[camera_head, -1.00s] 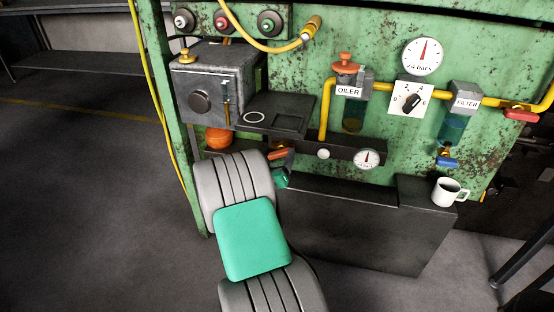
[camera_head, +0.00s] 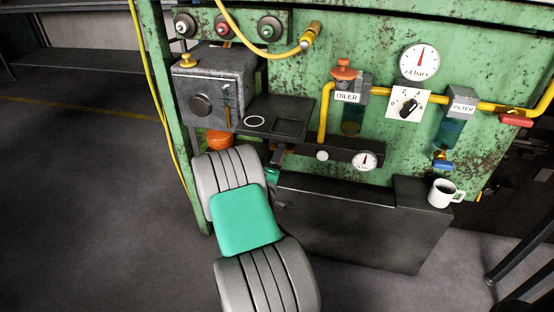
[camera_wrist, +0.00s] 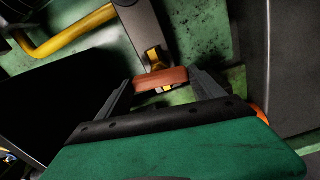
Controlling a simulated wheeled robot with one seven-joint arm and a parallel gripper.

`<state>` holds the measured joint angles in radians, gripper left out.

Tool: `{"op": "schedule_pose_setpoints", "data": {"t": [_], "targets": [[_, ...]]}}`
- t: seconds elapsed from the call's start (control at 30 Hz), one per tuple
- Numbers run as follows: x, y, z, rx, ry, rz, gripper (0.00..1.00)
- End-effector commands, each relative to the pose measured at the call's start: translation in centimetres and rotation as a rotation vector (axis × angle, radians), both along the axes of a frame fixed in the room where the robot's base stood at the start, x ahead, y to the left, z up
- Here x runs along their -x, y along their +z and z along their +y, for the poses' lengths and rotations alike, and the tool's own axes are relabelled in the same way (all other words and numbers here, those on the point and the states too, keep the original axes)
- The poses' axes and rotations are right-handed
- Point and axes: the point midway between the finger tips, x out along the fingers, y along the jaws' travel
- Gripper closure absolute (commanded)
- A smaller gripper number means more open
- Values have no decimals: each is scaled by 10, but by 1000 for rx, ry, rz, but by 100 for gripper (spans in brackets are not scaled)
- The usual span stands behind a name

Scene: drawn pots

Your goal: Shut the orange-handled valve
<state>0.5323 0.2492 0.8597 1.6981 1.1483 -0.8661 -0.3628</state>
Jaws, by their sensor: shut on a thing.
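The orange valve handle (camera_wrist: 160,78) shows in the wrist view, lying crosswise between my two fingertips. A yellow fitting (camera_wrist: 154,58) sits just behind it, at the end of a grey bar (camera_wrist: 140,28). My gripper (camera_wrist: 161,84) is shut on the handle, with one dark finger at each end of it. In the head view my gripper (camera_head: 273,172) is below the left end of the dark gauge ledge (camera_head: 340,149). My own arm and the gripper hide the handle there.
A grey box (camera_head: 215,80) with a lever stands to the left above my arm. An orange round thing (camera_head: 219,139) is below it. A dark cabinet (camera_head: 350,220) with a white mug (camera_head: 442,192) stands at the right. The floor at the left is clear.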

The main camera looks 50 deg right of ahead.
Motion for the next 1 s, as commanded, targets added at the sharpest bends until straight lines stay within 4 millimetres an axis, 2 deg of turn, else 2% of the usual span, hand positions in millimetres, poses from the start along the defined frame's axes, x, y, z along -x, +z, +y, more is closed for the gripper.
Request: {"op": "schedule_pose_setpoints", "data": {"t": [0.33, 0.9, 0.93, 1.0], "targets": [[1, 3, -2, 64, -7, 142, 63], [1, 3, -2, 77, -7, 169, 63], [1, 3, -2, 77, -7, 169, 20], [1, 2, -2, 76, -6, 170, 15]]}}
